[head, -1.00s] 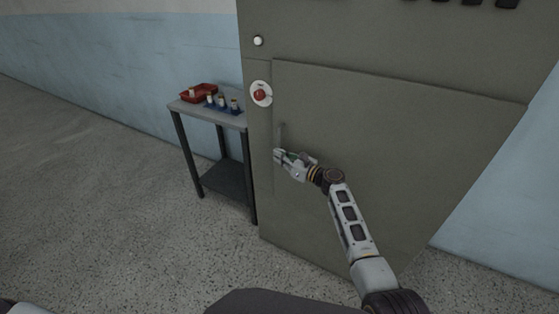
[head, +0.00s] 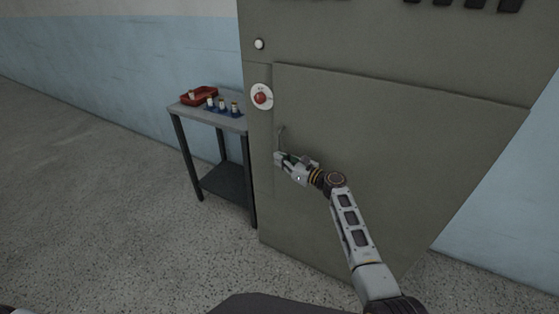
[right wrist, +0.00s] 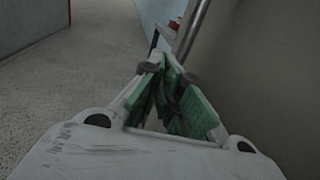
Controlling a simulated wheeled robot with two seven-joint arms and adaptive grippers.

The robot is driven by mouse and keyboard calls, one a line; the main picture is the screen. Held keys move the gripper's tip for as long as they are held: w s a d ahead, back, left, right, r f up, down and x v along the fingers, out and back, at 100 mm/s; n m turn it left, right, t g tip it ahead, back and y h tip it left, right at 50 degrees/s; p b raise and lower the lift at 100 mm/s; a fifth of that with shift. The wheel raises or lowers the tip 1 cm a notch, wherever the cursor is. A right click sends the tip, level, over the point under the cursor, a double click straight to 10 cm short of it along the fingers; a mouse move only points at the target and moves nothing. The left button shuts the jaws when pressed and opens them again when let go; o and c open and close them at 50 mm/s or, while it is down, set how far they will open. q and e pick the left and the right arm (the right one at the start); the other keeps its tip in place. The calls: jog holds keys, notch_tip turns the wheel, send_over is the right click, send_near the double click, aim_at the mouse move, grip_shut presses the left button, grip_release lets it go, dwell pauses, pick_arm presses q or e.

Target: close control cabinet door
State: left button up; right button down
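The grey-green control cabinet (head: 345,35) fills the middle and right of the head view. Its door (head: 400,150) lies flush or nearly flush with the front; I cannot tell if a small gap is left. A slim upright handle (head: 281,138) is near the door's left edge. My right gripper (head: 278,157) is at the handle's lower part. In the right wrist view its green-padded fingers (right wrist: 168,68) meet at the tips, and the metal handle (right wrist: 192,30) rises just beyond them. Contact with the handle is unclear. My left gripper is out of view.
A grey side table (head: 215,116) stands left of the cabinet, with a red tray (head: 198,98) and several small items on a blue holder (head: 222,109). A red button (head: 261,97) is above the handle. The floor (head: 100,200) at left is clear.

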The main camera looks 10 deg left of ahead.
jog(key=v, duration=0.7)
jog(key=shift+s+f, duration=0.2)
jog(key=shift+f, duration=0.3)
jog(key=shift+d+r, duration=0.1)
jog(key=shift+d, duration=0.15)
jog(key=shift+w+a+r, duration=0.1)
jog(key=shift+r, duration=0.05)
